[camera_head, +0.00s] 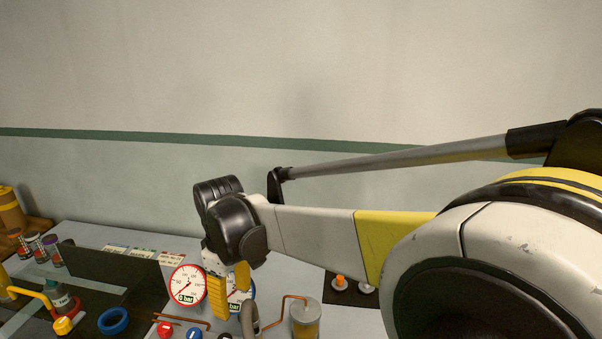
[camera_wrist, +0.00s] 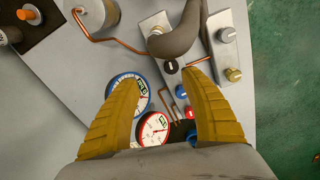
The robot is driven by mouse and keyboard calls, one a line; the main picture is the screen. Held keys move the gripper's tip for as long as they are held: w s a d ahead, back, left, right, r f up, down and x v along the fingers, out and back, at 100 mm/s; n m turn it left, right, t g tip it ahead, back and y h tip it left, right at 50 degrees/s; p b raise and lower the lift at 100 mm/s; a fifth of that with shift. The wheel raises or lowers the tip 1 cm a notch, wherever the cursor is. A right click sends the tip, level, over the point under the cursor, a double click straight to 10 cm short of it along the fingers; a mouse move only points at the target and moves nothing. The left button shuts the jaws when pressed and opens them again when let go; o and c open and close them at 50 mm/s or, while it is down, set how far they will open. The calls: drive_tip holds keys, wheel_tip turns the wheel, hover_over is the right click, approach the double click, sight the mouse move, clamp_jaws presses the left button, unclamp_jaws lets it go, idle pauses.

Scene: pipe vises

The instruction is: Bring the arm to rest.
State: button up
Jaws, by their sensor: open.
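My arm reaches from the right side of the head view toward the middle, over the bench. My gripper (camera_head: 231,292) hangs from the arm's end with its yellow fingers pointing down. In the wrist view my gripper (camera_wrist: 161,78) has its two fingers spread apart, with nothing held between them. Below and between the fingers are a blue-rimmed gauge (camera_wrist: 127,88) and a red-rimmed gauge (camera_wrist: 153,129). The red-rimmed gauge also shows in the head view (camera_head: 187,284), just left of the fingers. I cannot tell the exact gap between the fingers and the bench items.
The grey bench (camera_head: 90,236) holds a dark panel (camera_head: 100,275), a blue ring (camera_head: 113,321), copper pipes and a grey curved hose (camera_wrist: 178,38). A cylinder (camera_head: 305,320) stands right of my gripper. Green floor (camera_wrist: 285,90) lies beyond the bench edge. The space above, before the wall, is clear.

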drive_tip(key=s+d+r+m+t+b, duration=0.1)
drive_tip(key=s+d+r+m+t, duration=0.2)
drive_tip(key=d, duration=0.8)
drive_tip(key=d+r+m, duration=0.3)
drive_tip(key=d+m, duration=0.1)
drive_tip(key=d, duration=0.7)
drive_tip(key=s+d+f+m+t, duration=0.2)
drive_tip(key=s+d+m, duration=0.1)
drive_tip(key=s+d, duration=0.2)
drive_tip(key=s+d+f+m+t+b, duration=0.1)
drive_tip(key=s+d+m, duration=0.3)
drive_tip(key=d, duration=0.6)
drive_tip(key=shift+s+f+t, duration=0.4)
drive_tip(key=shift+s+f, duration=0.1)
drive_tip(key=shift+f, duration=0.1)
